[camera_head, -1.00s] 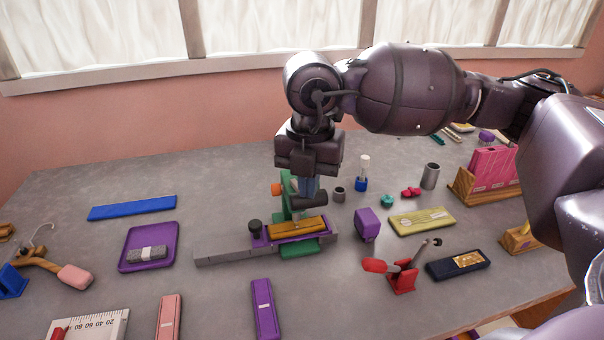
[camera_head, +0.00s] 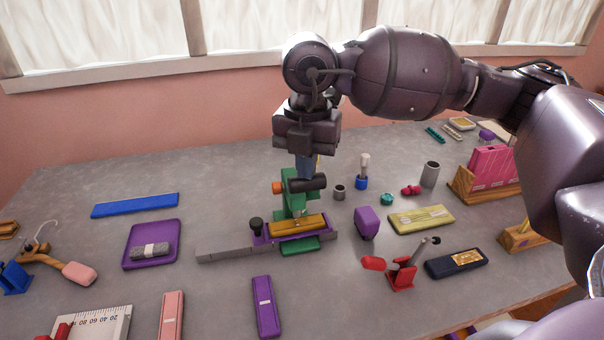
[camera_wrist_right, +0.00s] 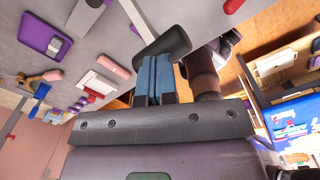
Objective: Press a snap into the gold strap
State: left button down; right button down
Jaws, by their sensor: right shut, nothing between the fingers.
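The gold strap (camera_head: 297,225) lies flat in a purple holder (camera_head: 262,239) on a long grey rail (camera_head: 225,253). A green press (camera_head: 293,203) stands just behind and over the strap, with an orange knob (camera_head: 278,187) and a black handle (camera_head: 309,184). My right gripper (camera_head: 305,174) is above the press, its blue fingers pointing down at the handle. The fingers (camera_wrist_right: 155,78) are shut and empty in the right wrist view, tips against or very near the handle (camera_wrist_right: 162,47). I cannot make out a snap. My left gripper is not in view.
A purple block (camera_head: 367,223), a yellow-green strap (camera_head: 421,220) and a red tool (camera_head: 402,272) lie right of the press. The table between tray and rail is clear.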

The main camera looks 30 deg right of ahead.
jog(key=shift+r, duration=0.1)
jog(key=shift+r, duration=0.15)
jog(key=shift+r+p, duration=0.7)
jog(key=shift+r, duration=0.25)
